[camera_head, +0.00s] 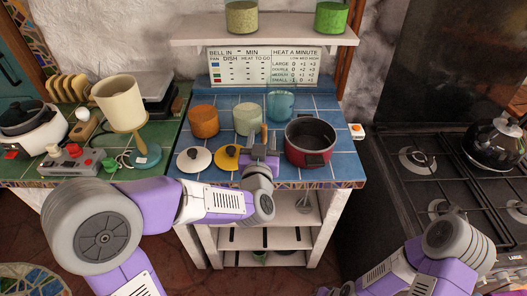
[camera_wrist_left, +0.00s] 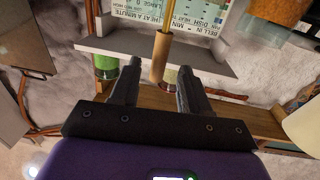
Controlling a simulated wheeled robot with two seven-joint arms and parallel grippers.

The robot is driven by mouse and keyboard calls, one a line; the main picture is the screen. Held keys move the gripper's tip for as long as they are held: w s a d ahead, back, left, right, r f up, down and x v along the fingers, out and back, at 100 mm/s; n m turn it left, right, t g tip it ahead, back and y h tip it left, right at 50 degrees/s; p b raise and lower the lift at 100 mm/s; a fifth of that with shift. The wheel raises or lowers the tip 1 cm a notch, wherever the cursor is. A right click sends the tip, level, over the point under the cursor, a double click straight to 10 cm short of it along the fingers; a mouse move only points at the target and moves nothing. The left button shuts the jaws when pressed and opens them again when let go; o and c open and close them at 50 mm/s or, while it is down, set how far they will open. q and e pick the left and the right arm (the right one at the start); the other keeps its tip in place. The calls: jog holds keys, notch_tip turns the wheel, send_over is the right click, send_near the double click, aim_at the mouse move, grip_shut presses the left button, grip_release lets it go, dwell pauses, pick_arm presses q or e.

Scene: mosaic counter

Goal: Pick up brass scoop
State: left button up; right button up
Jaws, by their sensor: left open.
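The brass scoop shows in the left wrist view as a tan, wood-coloured handle (camera_wrist_left: 160,57) on a thin brass shaft. Its bowl is out of sight there. In the head view, a short tan upright handle (camera_head: 264,132) rises just beyond my left gripper (camera_head: 262,152); it appears to be the same scoop, and the rest is hidden. In the wrist view my left gripper (camera_wrist_left: 157,78) is open, with its dark fingers on either side of the handle's end. I cannot tell whether they touch it. My right arm shows at the bottom right, but its gripper is out of frame.
A red pot (camera_head: 310,141) stands close right of the gripper. Orange (camera_head: 203,121), pale green (camera_head: 247,119) and teal (camera_head: 280,105) canisters stand behind. White (camera_head: 194,160) and yellow (camera_head: 226,158) lids lie left. A shelf (camera_head: 265,38) overhangs the back; a stove (camera_head: 430,165) is right.

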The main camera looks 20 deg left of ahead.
aim_at(264, 133)
pick_arm(q)
jog(key=w, duration=0.3)
jog(key=shift+w+a, duration=0.25)
jog(key=shift+w, duration=0.05)
grip_shut()
jog(key=shift+r, duration=0.1)
